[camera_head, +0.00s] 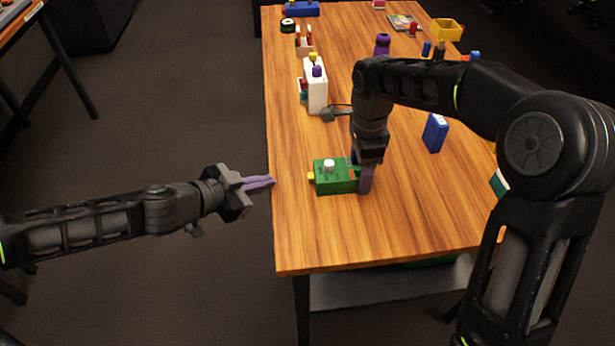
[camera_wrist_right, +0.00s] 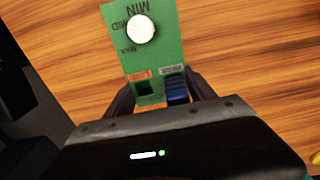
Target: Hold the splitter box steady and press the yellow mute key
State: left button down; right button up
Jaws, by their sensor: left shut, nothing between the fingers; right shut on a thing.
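The green splitter box (camera_head: 330,184) lies on the table near its left edge, with a white knob (camera_head: 328,165) on top. The yellow mute key (camera_head: 311,176) sticks out of its left end. My right gripper (camera_head: 366,180) points down and is shut on the right end of the box. In the right wrist view, the box top (camera_wrist_right: 166,58) shows the white knob (camera_wrist_right: 141,29), MIN, MID and MAX marks, a dark opening and a blue part. The yellow key is not seen there. My left gripper (camera_head: 271,182) is shut and empty at the table's left edge, left of the key and apart from it.
A white box (camera_head: 316,92) with purple and yellow parts stands behind the green box. A blue box (camera_head: 435,133) stands to the right. Several small items and a yellow bin (camera_head: 446,30) are at the far end. The table's front part (camera_head: 370,235) is clear.

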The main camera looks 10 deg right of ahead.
aim_at(288, 190)
pick_arm(q)
jog(key=shift+d, duration=2.75)
jog(key=shift+d, duration=0.2)
jog(key=shift+d, duration=0.25)
jog(key=shift+d, duration=0.5)
dwell(0.4)
dwell(0.3)
jog(key=shift+a, duration=0.95)
jog(key=a, duration=0.5)
